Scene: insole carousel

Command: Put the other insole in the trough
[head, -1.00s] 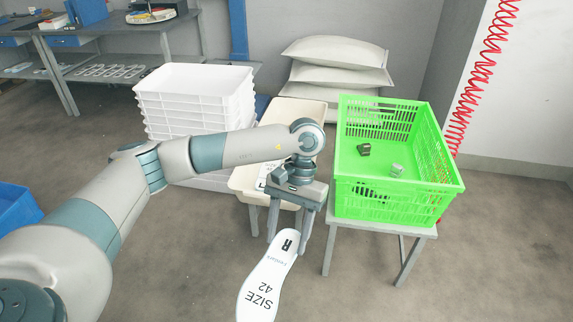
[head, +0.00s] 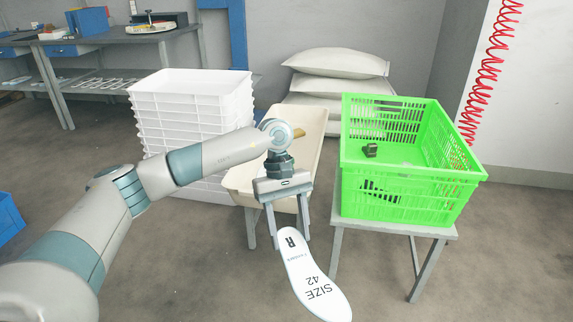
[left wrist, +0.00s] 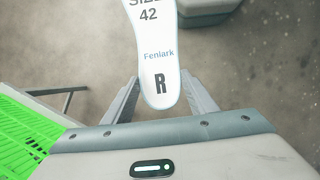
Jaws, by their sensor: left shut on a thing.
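My left gripper (head: 289,236) is shut on the heel end of a white insole (head: 312,276) marked "R" and "SIZE 42". The insole hangs out towards the bottom of the head view, clear of any surface. In the left wrist view the insole (left wrist: 158,60) lies between the two fingers. The cream trough (head: 312,128) stands on legs behind the gripper, left of the green crate. My arm and gripper hide part of the trough's inside, so I cannot tell what lies in it. My right gripper is not in view.
A green crate (head: 400,205) stands on a grey table (head: 345,226) at the right, with a small dark object (head: 371,150) inside. Stacked white trays (head: 190,100) stand left of the trough. White sacks (head: 335,64) lie behind it. The floor in front is clear.

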